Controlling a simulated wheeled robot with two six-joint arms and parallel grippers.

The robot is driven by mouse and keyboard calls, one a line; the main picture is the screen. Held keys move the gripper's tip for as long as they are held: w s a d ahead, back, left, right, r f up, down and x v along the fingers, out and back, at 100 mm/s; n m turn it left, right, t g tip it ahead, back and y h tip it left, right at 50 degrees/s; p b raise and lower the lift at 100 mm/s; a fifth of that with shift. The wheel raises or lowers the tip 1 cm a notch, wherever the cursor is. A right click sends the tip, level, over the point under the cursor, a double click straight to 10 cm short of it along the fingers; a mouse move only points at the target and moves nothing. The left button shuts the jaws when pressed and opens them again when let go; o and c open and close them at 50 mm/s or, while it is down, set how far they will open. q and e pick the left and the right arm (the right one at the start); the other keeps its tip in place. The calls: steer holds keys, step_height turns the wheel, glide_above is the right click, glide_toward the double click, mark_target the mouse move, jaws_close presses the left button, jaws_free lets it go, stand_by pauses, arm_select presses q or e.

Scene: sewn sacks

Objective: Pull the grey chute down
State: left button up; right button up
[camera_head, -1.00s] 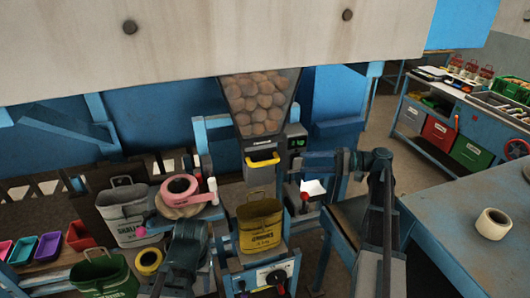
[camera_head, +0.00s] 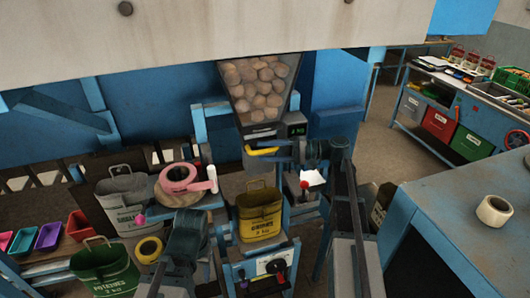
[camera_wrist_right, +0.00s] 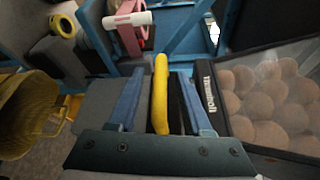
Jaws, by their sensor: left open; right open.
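The grey chute (camera_head: 256,162) hangs under the hopper, with a yellow handle (camera_head: 262,151) across its front. My right gripper (camera_head: 285,149) is open at the handle's right side and hides part of the chute. In the right wrist view the yellow handle (camera_wrist_right: 161,95) stands between the two spread blue fingers (camera_wrist_right: 160,104); I cannot tell whether either finger touches it. My left gripper (camera_head: 190,228) is open, lower left, in front of the bench and apart from the chute.
The hopper (camera_head: 257,88) full of round brown items is above the chute. A yellow sack (camera_head: 260,215) stands open below it. A blue table (camera_head: 450,205) is at right.

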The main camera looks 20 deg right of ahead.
steer(key=shift+w+a, duration=0.1)
steer(key=shift+a, duration=0.2)
jaws_close()
stand_by(1.4)
